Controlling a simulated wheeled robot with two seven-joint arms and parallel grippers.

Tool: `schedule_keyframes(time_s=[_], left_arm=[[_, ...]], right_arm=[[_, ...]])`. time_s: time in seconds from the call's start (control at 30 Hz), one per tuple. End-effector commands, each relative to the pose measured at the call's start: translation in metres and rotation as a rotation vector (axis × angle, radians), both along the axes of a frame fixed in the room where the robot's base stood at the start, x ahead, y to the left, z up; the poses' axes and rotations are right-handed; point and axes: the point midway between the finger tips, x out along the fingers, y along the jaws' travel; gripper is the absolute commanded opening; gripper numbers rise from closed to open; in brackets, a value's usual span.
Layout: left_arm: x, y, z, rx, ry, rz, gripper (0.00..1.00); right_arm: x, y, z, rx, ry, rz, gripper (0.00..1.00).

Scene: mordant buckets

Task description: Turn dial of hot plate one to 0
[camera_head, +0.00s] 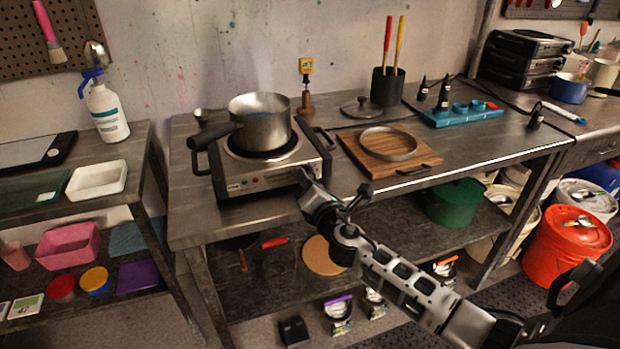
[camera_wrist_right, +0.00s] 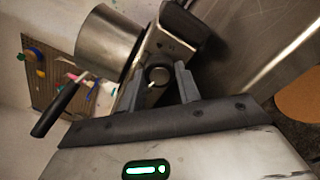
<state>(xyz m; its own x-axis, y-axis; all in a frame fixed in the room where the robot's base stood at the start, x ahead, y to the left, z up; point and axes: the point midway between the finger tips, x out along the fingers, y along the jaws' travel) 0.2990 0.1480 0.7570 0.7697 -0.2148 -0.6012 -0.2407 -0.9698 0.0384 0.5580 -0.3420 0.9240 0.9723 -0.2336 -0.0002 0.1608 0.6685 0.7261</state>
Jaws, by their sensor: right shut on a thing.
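The hot plate (camera_head: 258,176) is a metal unit with black handles near the left end of the workbench. A steel saucepan (camera_head: 262,128) with a black handle sits on it. My right gripper (camera_head: 304,178) is at the right part of its front panel, and the dial is hidden there in the head view. In the right wrist view, the round dark dial (camera_wrist_right: 158,75) with a white mark lies between the fingers of my right gripper (camera_wrist_right: 158,82), which is shut on it. The number the mark points to cannot be read. My left gripper is not in view.
A wooden board (camera_head: 388,158) with a metal ring lies right of the hot plate. Behind are a pot lid (camera_head: 362,107) and a black utensil holder (camera_head: 387,86). A teal rack (camera_head: 463,114) with small bottles stands farther right. The bench's front edge is mostly clear.

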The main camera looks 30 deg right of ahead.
Motion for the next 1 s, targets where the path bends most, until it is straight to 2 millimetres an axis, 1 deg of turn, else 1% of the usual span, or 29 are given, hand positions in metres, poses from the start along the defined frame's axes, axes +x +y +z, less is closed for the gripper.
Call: schedule_keyframes(time_s=[0.2, 0.4, 0.67, 1.0], left_arm=[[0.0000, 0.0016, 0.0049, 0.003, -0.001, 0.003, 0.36], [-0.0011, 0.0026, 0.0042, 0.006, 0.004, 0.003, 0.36], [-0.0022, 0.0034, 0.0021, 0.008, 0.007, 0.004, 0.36], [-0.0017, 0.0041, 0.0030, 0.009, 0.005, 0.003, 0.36]], right_arm=[[-0.0004, -0.0005, -0.0005, -0.132, 0.035, -0.001, 0.10], [-0.0005, -0.0002, -0.0011, -0.201, 0.051, 0.000, 0.10], [-0.0004, -0.0004, -0.0014, -0.235, 0.059, -0.001, 0.10], [-0.0004, -0.0005, -0.0015, -0.236, 0.059, -0.001, 0.10]])
